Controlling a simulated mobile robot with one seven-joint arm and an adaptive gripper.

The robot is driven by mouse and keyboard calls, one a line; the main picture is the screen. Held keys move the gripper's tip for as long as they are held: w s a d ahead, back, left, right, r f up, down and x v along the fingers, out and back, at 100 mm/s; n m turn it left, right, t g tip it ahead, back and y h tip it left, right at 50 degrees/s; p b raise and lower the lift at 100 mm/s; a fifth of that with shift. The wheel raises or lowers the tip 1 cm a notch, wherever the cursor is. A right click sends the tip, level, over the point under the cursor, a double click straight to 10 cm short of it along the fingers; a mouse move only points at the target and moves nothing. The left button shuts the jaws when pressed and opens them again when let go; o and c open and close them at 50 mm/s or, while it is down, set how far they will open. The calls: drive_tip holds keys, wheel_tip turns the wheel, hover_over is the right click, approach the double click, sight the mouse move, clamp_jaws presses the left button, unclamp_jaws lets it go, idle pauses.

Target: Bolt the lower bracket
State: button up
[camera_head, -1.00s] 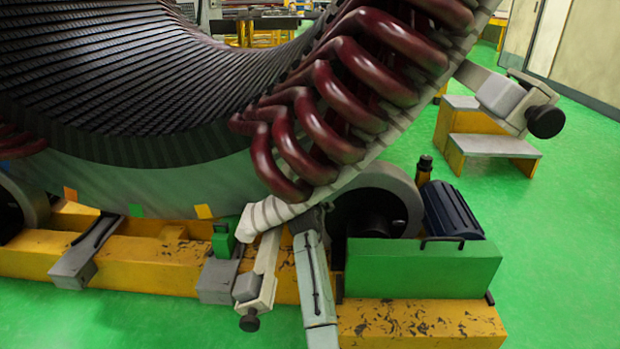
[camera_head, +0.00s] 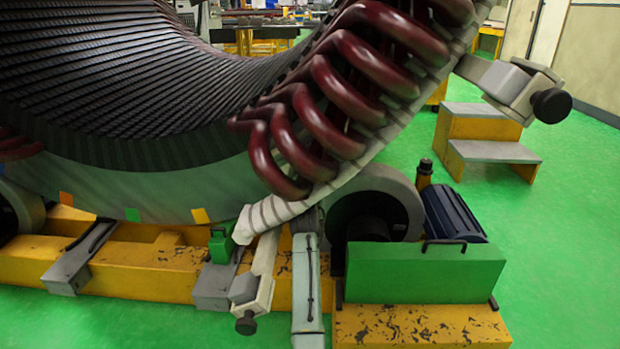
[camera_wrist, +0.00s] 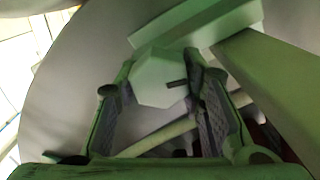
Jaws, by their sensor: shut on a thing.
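The lower bracket (camera_head: 265,262) is a pale arm with a grey block and black knob at its low end. It hangs from the lower end of the stator's pale ring (camera_head: 290,208). My gripper (camera_wrist: 160,98) shows in the wrist view with its two fingers on either side of a pale hexagonal bolt head (camera_wrist: 158,78), shut on it. A flat plate (camera_wrist: 195,22) and a wide slanting beam (camera_wrist: 275,85) lie just beyond the bolt; I cannot tell whether they touch it. In the head view my arm stands just right of the lower bracket, and the gripper is not clear there.
Dark red coils (camera_head: 320,130) overhang this spot. An upper bracket (camera_head: 520,90) sticks out at the right. A green box (camera_head: 422,275) and a grey roller (camera_head: 400,195) stand on the yellow base (camera_head: 130,265). Green floor is open at right, near the steps (camera_head: 480,135).

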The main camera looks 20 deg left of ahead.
drive_tip(key=m, duration=0.5)
drive_tip(key=shift+m, duration=0.3)
drive_tip(key=m, duration=0.4)
drive_tip(key=shift+d+f+m+p, duration=0.1)
drive_tip(key=shift+d+m+p, duration=0.05)
drive_tip(key=shift+m+p, duration=0.15)
drive_tip(key=o, duration=1.2)
drive_tip(key=shift+c, duration=0.2)
drive_tip(key=v, duration=0.7)
drive_tip(key=shift+s, duration=0.2)
drive_tip(key=shift+d, duration=0.1)
